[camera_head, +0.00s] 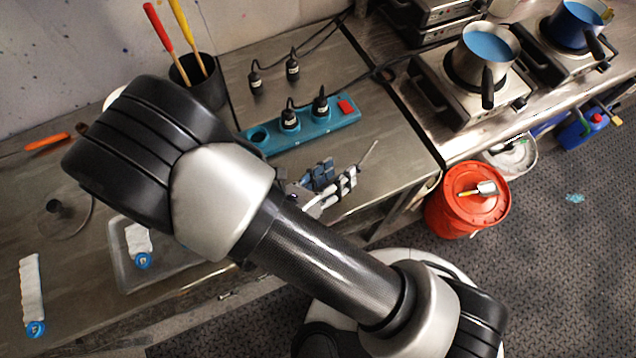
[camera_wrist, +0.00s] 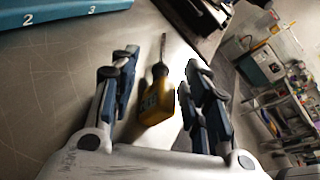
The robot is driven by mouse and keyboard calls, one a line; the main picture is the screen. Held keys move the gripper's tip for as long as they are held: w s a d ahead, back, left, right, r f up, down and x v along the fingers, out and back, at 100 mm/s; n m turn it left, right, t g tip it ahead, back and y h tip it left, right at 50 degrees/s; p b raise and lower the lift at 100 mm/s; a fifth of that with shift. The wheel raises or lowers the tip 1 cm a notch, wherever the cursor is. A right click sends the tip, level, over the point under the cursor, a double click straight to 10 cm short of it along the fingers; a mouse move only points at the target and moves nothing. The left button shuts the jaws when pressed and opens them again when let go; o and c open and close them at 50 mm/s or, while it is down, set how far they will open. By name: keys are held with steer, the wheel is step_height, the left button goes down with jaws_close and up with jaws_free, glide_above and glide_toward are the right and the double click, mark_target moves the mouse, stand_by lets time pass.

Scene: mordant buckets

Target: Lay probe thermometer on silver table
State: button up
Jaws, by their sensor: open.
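The probe thermometer, with a yellow handle (camera_wrist: 156,103) and a thin metal probe, lies between the spread fingers of my gripper (camera_wrist: 160,72) in the wrist view, with gaps on both sides. In the head view its thin probe (camera_head: 369,153) shows beyond my gripper (camera_head: 335,178); the handle is mostly hidden. My gripper is open, low over the silver table (camera_head: 395,143) near its front edge. The metal tabletop also shows in the wrist view (camera_wrist: 60,90). I cannot tell whether a finger touches the thermometer.
A teal socket strip (camera_head: 335,123) with black plugs stands behind my gripper. A black pot with tools (camera_head: 203,88) is at the back. Hotplates with pots (camera_head: 484,55) stand at right. A red lidded bucket (camera_head: 468,200) is on the floor. A metal tray (camera_head: 125,265) sits at left.

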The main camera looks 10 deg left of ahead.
steer(key=v, duration=1.1)
steer(key=shift+w+d+r, duration=0.1)
steer(key=shift+d, duration=0.05)
steer(key=d+r+m+g+y, duration=0.3)
steer(key=d+r+m, duration=0.7)
steer(key=m, duration=0.7)
steer(key=d+r+m+g+y, duration=0.4)
steer(key=d+r+m, duration=0.7)
steer(key=m, duration=0.6)
steer(key=shift+d+r+y, duration=0.2)
steer(key=shift+r+y, duration=0.15)
steer(key=shift+y, duration=0.45)
